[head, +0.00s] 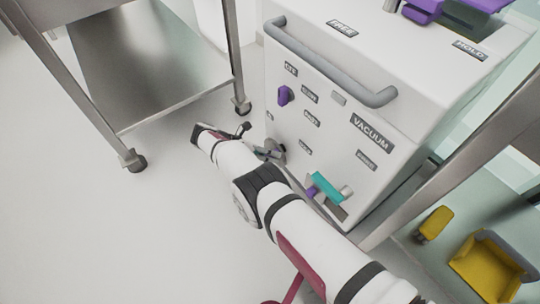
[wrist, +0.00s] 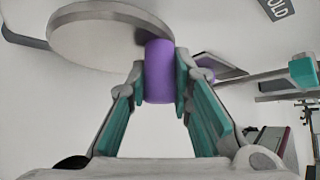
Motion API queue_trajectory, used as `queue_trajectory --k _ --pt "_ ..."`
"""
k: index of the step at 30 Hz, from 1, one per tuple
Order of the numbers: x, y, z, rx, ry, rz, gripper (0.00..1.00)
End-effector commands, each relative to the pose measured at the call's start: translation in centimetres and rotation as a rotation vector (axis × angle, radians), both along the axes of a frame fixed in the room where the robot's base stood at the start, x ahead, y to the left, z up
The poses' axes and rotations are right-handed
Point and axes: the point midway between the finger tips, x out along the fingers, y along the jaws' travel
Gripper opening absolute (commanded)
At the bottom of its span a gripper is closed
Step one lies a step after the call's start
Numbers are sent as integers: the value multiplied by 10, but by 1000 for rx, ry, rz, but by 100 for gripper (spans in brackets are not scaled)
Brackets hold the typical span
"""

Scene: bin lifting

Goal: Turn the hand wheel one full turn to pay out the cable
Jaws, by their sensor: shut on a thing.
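The hand wheel (wrist: 95,40) is a pale grey disc in the upper left of the wrist view, with an upright purple grip (wrist: 158,88) at its right edge. My gripper (wrist: 160,80) has its teal-padded fingers on both sides of this grip and is shut on it. In the head view my gripper (head: 268,153) is small and close to the front of a white machine (head: 345,130). My arm and the distance hide most of the wheel there. I cannot make out the cable in either view.
The machine front carries a purple knob (head: 284,95), a teal lever (head: 326,187) and a grey handrail (head: 330,68). A steel table (head: 150,60) stands to the left. Yellow chairs (head: 490,265) are at the lower right. The floor left of my arm is clear.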

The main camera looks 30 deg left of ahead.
Motion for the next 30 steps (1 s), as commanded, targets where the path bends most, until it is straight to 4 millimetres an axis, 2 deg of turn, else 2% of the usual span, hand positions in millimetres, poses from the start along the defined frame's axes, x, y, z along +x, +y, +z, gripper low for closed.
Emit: queue_trajectory --k 1,3,14,19,26,30 --pt "-4 1 -3 2 10 1 25" --pt "-4 1 -3 1 9 0 41" --pt "-2 1 0 0 4 -1 41" --pt "-2 2 8 0 4 -1 41" --pt "-2 1 26 0 5 -1 41" --pt "-2 2 50 0 1 -1 41"
